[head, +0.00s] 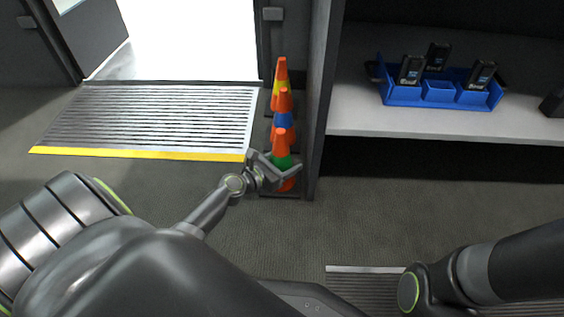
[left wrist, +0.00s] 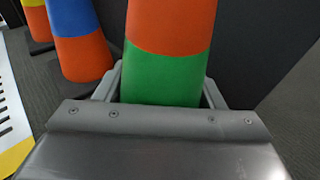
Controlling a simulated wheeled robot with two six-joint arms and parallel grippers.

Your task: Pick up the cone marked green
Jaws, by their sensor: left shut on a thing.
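The cone marked green (head: 281,146) is orange with a green band and stands nearest to me in a row of cones, beside the dark cabinet wall. My left gripper (head: 281,170) is shut on it around the green band. In the left wrist view the green band (left wrist: 160,75) sits between the two fingers, with orange above it. The cone looks upright. Its base is mostly hidden by the gripper. A blue-banded cone (head: 284,118) and a yellow-banded cone (head: 280,80) stand behind it. My right gripper is not in view.
A shelf (head: 350,118) to the right carries a blue tray (head: 400,98) with several black handheld devices. A ribbed ramp with a yellow edge (head: 130,154) lies at the open doorway on the left. The cabinet side wall (head: 320,110) is close to the cones.

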